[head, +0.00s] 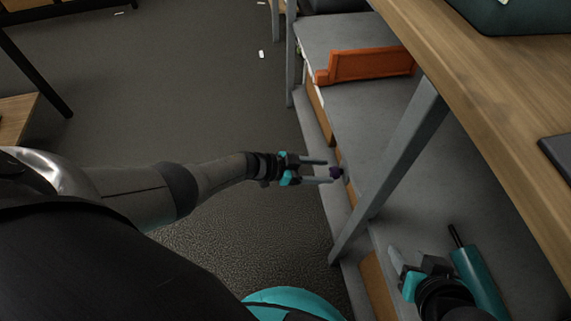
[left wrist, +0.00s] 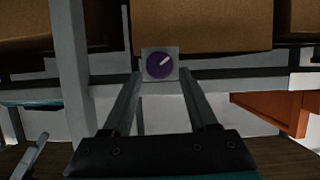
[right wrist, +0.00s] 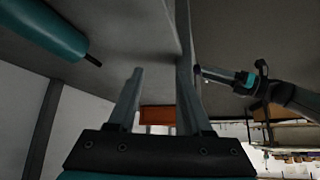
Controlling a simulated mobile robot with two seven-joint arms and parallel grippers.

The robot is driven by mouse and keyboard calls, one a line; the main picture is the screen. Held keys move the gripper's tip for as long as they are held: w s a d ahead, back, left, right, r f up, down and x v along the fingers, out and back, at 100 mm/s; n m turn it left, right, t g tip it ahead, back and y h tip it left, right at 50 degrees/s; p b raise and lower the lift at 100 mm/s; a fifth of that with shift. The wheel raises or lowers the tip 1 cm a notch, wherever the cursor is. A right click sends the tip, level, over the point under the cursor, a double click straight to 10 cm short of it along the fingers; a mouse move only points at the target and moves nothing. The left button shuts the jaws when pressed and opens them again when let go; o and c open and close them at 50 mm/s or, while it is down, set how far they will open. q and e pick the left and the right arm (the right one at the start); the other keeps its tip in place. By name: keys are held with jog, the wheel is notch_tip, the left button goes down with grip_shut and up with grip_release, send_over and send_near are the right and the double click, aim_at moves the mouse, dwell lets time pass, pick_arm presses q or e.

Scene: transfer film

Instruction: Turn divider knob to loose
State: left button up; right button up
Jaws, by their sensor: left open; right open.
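The divider knob is a purple disc (left wrist: 157,67) with a pale pointer slanting to the upper right, on a light square plate (left wrist: 173,52). In the head view the knob (head: 336,172) is a small purple spot at the shelf edge. My left gripper (head: 328,171) is open, its fingers pointing at the knob. In the left wrist view its fingertips (left wrist: 160,74) are either side of the knob's lower part; I cannot tell if they touch it. My right gripper (head: 402,266) is open and empty over the lower shelf, near a teal cylinder (head: 478,282).
A grey shelf post (head: 392,165) stands right of the knob. An orange holder (head: 370,64) lies on the grey shelf (head: 375,105). A wooden tabletop (head: 500,90) overhangs at right. The carpet (head: 190,90) left of the shelf is largely clear.

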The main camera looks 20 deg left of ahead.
pick_arm(q)
jog(key=shift+p+v, duration=0.6)
jog(key=shift+v, duration=0.65)
pick_arm(e)
jog(key=s+d+f+g+p, duration=0.1)
jog(key=s+d+f+g+h+p, duration=0.1)
jog(key=f, duration=0.1)
jog(key=s+d+f+g, duration=0.1)
jog(key=shift+f+p, duration=0.15)
jog(key=shift+p, duration=0.25)
pick_arm(q)
jog(key=v, duration=0.8)
jog(key=shift+p, duration=0.3)
pick_arm(e)
jog(key=shift+s+f+g, duration=0.15)
jog(key=shift+f+g, duration=0.15)
jog(key=shift+f, duration=0.65)
pick_arm(q)
jog(key=shift+d, duration=0.1)
